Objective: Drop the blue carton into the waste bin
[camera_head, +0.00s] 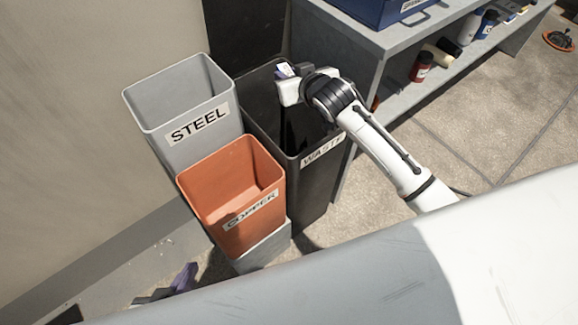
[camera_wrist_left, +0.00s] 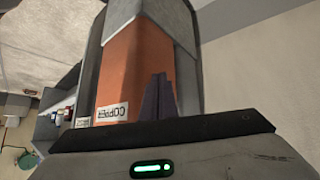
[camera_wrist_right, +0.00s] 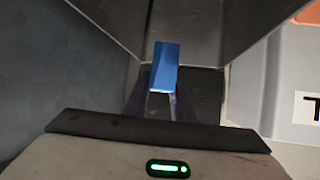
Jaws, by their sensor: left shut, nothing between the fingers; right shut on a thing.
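The blue carton (camera_wrist_right: 166,58) is between the fingertips of my right gripper (camera_wrist_right: 160,98) in the right wrist view, with the dark bin walls around and beyond it. In the head view, my right gripper (camera_head: 290,90) is over the black waste bin (camera_head: 312,185), near its back part; I cannot make out the carton there. My left gripper (camera_head: 187,277) is low beside the bins, at the bottom left of the head view. Its purple fingers (camera_wrist_left: 158,97) are shut and empty in the left wrist view, near the copper bin.
The grey steel bin (camera_head: 150,118) and the orange copper bin (camera_head: 222,210) stand left of the waste bin. A grey shelf unit (camera_head: 365,50) stands right behind it, with a blue box (camera_head: 375,8) on top and several bottles below. Open floor lies to the right.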

